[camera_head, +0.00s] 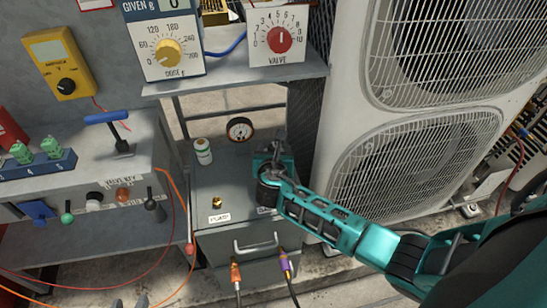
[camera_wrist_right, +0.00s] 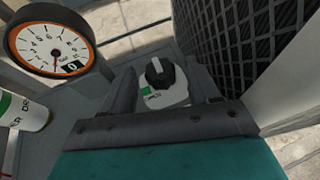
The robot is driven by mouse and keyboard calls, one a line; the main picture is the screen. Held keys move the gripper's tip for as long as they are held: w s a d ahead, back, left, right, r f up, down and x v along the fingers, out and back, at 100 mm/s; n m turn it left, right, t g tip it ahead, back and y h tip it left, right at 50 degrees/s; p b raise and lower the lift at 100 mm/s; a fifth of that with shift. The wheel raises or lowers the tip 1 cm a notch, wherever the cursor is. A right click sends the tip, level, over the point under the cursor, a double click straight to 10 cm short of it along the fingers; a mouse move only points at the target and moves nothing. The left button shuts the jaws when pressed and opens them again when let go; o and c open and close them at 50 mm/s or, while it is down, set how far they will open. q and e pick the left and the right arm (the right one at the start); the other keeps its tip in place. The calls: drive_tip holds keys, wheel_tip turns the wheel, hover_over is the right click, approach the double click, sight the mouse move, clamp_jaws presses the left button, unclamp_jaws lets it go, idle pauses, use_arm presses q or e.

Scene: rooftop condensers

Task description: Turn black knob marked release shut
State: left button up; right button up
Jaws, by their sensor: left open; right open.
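A black knob (camera_wrist_right: 157,72) with a white pointer stripe sits on a round white base with a green patch in the right wrist view. The base's lettering is too small to read. My right gripper (camera_head: 275,152) is over the back right of the grey cabinet top, and its arm hides the knob in the head view. In the wrist view its dark fingers (camera_wrist_right: 172,98) stand apart either side of the knob, with no clear contact. My left gripper (camera_head: 130,302) barely shows at the bottom edge, apart from everything, its two tips spread.
A round gauge (camera_head: 240,129) and a white bottle (camera_head: 203,151) stand left of my right gripper; the gauge also shows in the wrist view (camera_wrist_right: 50,43). A brass fitting (camera_head: 217,202) is nearer. A large condenser (camera_head: 345,100) and dark mesh close off the right. A shelf (camera_head: 240,75) overhangs behind.

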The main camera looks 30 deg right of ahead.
drive_tip(key=p+v, duration=0.3)
drive_tip(key=v, duration=0.8)
drive_tip(key=shift+s+a+r, duration=0.1)
drive_tip(key=shift+a, duration=0.05)
drive_tip(key=shift+s+a+r, duration=0.1)
drive_tip(key=shift+s+a, duration=0.1)
drive_tip(key=shift+s, duration=0.15)
use_arm(q)
drive_tip(key=shift+s+a+r+y, duration=0.2)
drive_tip(key=shift+a+r, duration=0.1)
drive_tip(key=shift+a, duration=0.15)
drive_tip(key=shift+s+a+r+y, duration=0.2)
drive_tip(key=shift+a+r, duration=0.1)
drive_tip(key=shift+a, duration=0.15)
